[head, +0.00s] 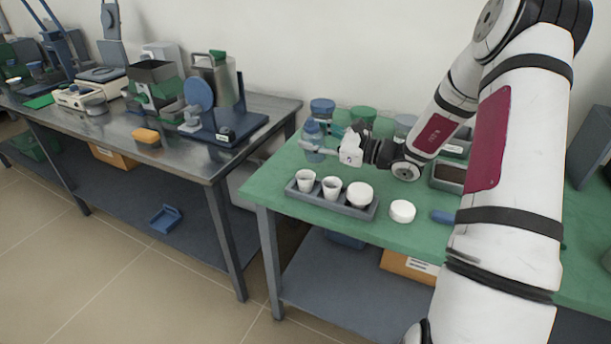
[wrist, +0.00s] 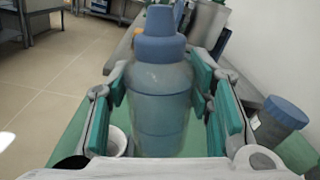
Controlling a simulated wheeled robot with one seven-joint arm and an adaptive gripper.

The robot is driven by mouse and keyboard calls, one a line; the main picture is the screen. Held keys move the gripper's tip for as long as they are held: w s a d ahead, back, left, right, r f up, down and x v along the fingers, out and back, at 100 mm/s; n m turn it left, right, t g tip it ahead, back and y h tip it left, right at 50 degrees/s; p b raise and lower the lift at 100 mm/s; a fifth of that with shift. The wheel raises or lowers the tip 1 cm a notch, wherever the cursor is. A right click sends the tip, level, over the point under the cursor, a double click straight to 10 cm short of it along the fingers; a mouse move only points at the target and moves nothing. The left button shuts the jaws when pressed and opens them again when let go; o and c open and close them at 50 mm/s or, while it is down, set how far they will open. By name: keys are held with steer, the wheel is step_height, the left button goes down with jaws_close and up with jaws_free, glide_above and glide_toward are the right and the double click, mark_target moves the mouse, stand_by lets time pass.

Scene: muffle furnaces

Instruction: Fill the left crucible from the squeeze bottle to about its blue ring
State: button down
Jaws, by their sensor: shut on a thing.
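My gripper (head: 325,143) is shut on the squeeze bottle (head: 312,139), a translucent blue bottle with a blue cap. In the wrist view the bottle (wrist: 160,105) stands upright between the green finger pads (wrist: 162,95). I cannot tell whether its base touches the bench. The left crucible (head: 305,181) is a white cup at the left end of a grey tray (head: 340,208), in front of the bottle. A second white crucible (head: 332,188) stands beside it, and a white-topped one (head: 359,194) is at the right end. The blue ring and the fill level are not discernible.
A white round lid (head: 402,211) lies right of the tray on the green bench top (head: 270,187). Blue-lidded (head: 322,108) and green-lidded (head: 363,115) jars stand behind my gripper. A dark-filled tray (head: 448,178) is to the right. A metal bench (head: 187,155) with equipment stands left.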

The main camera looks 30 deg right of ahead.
steer(key=shift+w+d+n+b, duration=0.25)
steer(key=shift+d+n+b, duration=0.1)
steer(key=shift+n+b, duration=0.5)
stand_by(0.3)
steer(key=shift+w+d+f+n+b, duration=0.2)
steer(key=shift+d+n+b, duration=0.1)
steer(key=shift+n+b, duration=0.6)
steer(key=shift+r, duration=0.1)
steer(key=shift+n, duration=0.25)
steer(key=shift+w+d+f+n+b, duration=0.2)
steer(key=shift+n+b, duration=0.2)
steer(key=shift+b, duration=0.3)
steer(key=shift+d+n+b, duration=0.1)
steer(key=shift+n+b, duration=0.3)
steer(key=shift+w+d+f+n+b, duration=0.25)
steer(key=shift+n+b, duration=0.65)
steer(key=shift+b, duration=0.6)
steer(key=shift+w+d+f+n+b, duration=0.15)
steer(key=shift+f+n+b, duration=0.2)
steer(key=shift+n+b, duration=0.85)
